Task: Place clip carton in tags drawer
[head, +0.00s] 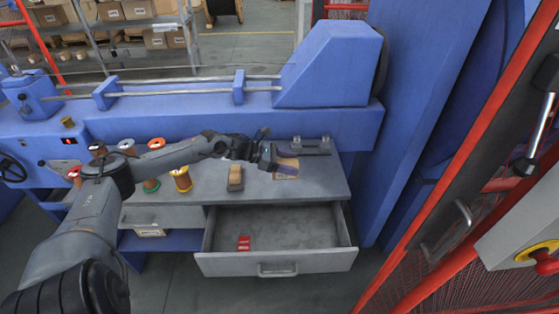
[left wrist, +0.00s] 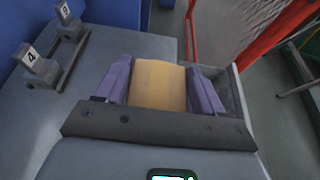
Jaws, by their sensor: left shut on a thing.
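The clip carton (head: 286,171) is a small tan box at the right part of the grey bench top. My left gripper (head: 286,161) is shut on it. In the left wrist view the carton (left wrist: 158,84) sits between the two purple fingers (left wrist: 158,88), one on each side. I cannot tell whether the carton touches the bench. The tags drawer (head: 277,263) is pulled open below the bench front, with small red tags (head: 244,243) lying at its left and the rest of its floor bare. My right gripper is not in view.
A bracket with numbered blocks (head: 310,147) stands behind the carton; its blocks show in the left wrist view (left wrist: 42,68). A tan-and-dark block (head: 235,178) and several wire spools (head: 181,179) are to the left. Red fence posts (head: 440,150) rise at right.

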